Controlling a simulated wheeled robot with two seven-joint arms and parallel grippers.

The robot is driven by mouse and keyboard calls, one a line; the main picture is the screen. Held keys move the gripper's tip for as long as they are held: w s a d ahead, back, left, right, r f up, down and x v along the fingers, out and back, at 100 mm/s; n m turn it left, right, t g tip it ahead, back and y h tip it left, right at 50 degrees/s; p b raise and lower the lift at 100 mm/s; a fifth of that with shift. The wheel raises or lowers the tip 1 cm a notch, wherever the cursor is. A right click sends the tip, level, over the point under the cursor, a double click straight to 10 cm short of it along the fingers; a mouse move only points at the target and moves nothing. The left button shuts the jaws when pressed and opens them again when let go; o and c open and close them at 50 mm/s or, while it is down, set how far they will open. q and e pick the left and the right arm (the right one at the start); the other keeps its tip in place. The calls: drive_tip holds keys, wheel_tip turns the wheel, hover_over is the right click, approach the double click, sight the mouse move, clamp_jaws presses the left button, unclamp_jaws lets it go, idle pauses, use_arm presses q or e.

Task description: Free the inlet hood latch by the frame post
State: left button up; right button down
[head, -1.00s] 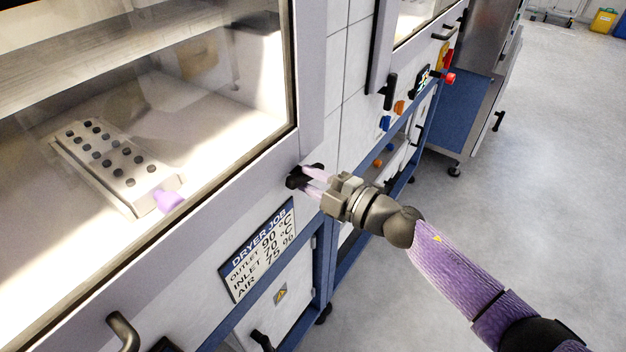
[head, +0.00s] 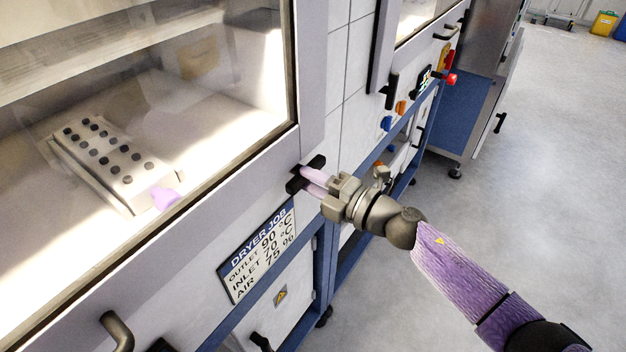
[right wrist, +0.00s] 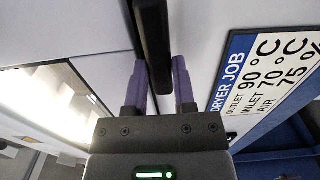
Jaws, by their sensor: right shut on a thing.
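The inlet hood latch (head: 294,185) is a black handle on the pale hood frame by the post, at the lower right corner of the window in the head view. It stands at a slant, its upper end pointing up and right. My right gripper (head: 313,181) is shut on it with lilac fingers. In the right wrist view the latch (right wrist: 152,45) is a dark bar running between the two fingers (right wrist: 160,85). The fingers hide part of the latch in the head view. My left gripper is not in view.
A "DRYER JOB" sign (head: 258,252) is just below the latch. Behind the glass lies a pale block with dark round holes (head: 108,160). A bar handle (head: 118,332) is at lower left. A red knob (head: 450,79) is further along.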

drive_tip(key=shift+f, duration=0.1)
drive_tip(key=shift+c, duration=2.2)
unclamp_jaws()
drive_tip(key=v, duration=1)
